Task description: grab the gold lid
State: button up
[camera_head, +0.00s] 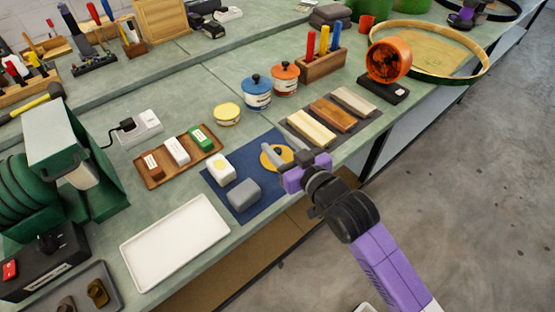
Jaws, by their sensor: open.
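The gold lid (272,162), a flat round disc with a dark spot near its middle, lies on the dark blue mat (222,187) near the bench's front edge. My gripper (280,146) is at the lid, its grey fingers spread and empty. The fingers and purple gripper body cover part of the lid. I cannot tell whether the fingers touch it or hover over it.
On the mat left of the lid are a white block (221,168) and a grey block (244,195). A board with wooden bars (333,116) lies to the right. A yellow-lidded tin (227,114) stands behind. A white tray (175,243) sits front left.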

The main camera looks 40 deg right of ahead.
aim_at(273, 146)
jog(key=f, duration=0.1)
jog(key=d+f+g, duration=0.1)
jog(key=f, duration=0.1)
jog(key=shift+s+d+f+m+g, duration=0.15)
jog(key=shift+s+f+m+g, duration=0.15)
jog(key=shift+f, duration=0.35)
jog(key=shift+p+x, duration=0.5)
jog(key=shift+x, duration=3.25)
jog(key=shift+f, duration=0.25)
grip_shut()
